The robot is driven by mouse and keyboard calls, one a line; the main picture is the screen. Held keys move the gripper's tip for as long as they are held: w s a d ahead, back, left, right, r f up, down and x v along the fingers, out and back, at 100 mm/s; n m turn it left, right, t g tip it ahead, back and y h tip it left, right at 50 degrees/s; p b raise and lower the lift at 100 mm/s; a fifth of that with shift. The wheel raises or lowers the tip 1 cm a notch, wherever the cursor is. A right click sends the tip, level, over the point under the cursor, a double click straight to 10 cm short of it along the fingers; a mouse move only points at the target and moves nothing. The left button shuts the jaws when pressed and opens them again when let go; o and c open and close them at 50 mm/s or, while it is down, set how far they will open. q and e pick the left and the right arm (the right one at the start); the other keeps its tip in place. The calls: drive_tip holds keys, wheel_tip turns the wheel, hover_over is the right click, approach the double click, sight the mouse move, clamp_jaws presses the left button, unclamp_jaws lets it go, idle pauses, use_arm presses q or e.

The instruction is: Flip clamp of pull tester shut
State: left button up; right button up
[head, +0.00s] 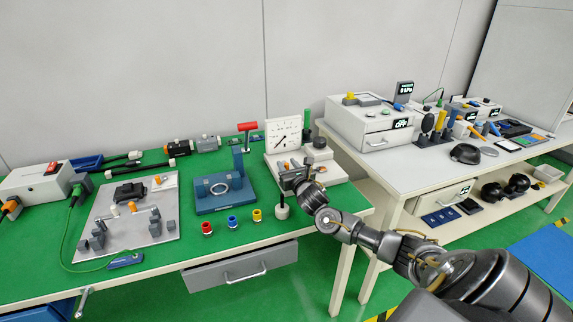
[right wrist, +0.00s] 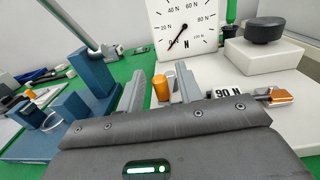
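The pull tester is a white base (head: 328,172) with an upright dial gauge (head: 283,135), at the right end of the green table. The gauge also shows in the right wrist view (right wrist: 185,28), with its needle at the low end. My right gripper (head: 287,179) is over the front left of the tester. In the right wrist view its two fingers (right wrist: 160,80) are apart, with an orange cylinder and a grey metal part (right wrist: 172,82) seen beyond and between them. An orange-tipped metal lever (right wrist: 279,97) lies right of a "90 N" label. The clamp's exact position is partly hidden by my gripper.
A blue press-like stand (head: 225,190) stands left of the tester. Red, blue and yellow small cups (head: 232,221) stand in front of it. A black-topped white block (right wrist: 265,40) is at the tester's back right. A white bench (head: 430,165) with instruments is to the right.

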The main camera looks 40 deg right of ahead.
drive_tip(key=shift+w, duration=0.5)
drive_tip(key=shift+d, duration=0.1)
drive_tip(key=c, duration=0.5)
clamp_jaws()
drive_tip(key=shift+d+n+y, duration=0.2)
drive_tip(key=shift+n+y, duration=0.1)
drive_tip(key=shift+y, duration=0.2)
drive_tip(key=shift+s+d+n+t+y+b, duration=0.15)
drive_tip(key=shift+d+n+t+y+b, duration=0.15)
drive_tip(key=shift+n+y, duration=0.5)
drive_tip(key=shift+y, duration=0.4)
use_arm(q)
drive_tip(key=shift+s+f, duration=0.15)
drive_tip(key=shift+f, duration=0.1)
